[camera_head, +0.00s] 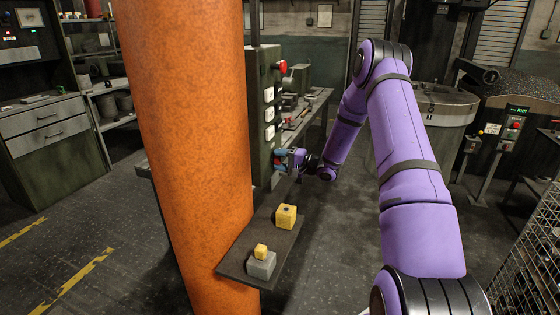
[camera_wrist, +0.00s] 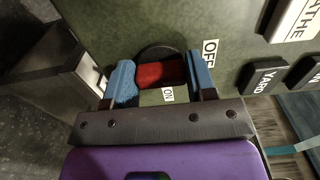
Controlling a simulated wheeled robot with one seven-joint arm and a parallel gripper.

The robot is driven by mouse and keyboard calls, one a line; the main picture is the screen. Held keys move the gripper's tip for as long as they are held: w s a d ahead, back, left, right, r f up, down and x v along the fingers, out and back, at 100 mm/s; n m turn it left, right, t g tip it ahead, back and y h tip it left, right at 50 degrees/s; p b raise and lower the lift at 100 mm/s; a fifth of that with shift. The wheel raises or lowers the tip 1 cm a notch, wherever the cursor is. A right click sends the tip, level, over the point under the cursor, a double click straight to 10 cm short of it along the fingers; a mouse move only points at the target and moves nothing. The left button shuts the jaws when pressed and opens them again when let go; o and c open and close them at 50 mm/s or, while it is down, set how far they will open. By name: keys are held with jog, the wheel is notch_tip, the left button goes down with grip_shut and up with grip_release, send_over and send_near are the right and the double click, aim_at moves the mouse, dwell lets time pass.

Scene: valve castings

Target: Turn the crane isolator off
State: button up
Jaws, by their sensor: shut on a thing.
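The crane isolator's red handle (camera_wrist: 160,74) sits on a dark round base on a green panel (camera_wrist: 245,22). The panel also shows in the head view (camera_head: 265,100). My gripper (camera_wrist: 162,82) has a blue fingertip on each side of the red handle and is shut on it. An OFF label (camera_wrist: 210,52) is up and right of the handle, and an ON label (camera_wrist: 168,94) is just below it. In the head view my gripper (camera_head: 281,158) is at the panel's lower right side, and the handle is hidden there.
A thick orange column (camera_head: 190,130) stands left of the panel. A small dark shelf (camera_head: 285,248) below holds a yellow block (camera_head: 286,216) and a smaller yellow piece (camera_head: 261,251) on a grey block (camera_head: 262,265). A red button (camera_head: 283,67) sits higher on the panel.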

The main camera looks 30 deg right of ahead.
jog(key=shift+f, duration=0.1)
dwell(0.3)
jog(key=o, duration=0.9)
jog(key=shift+o, duration=0.2)
jog(key=v, duration=1.1)
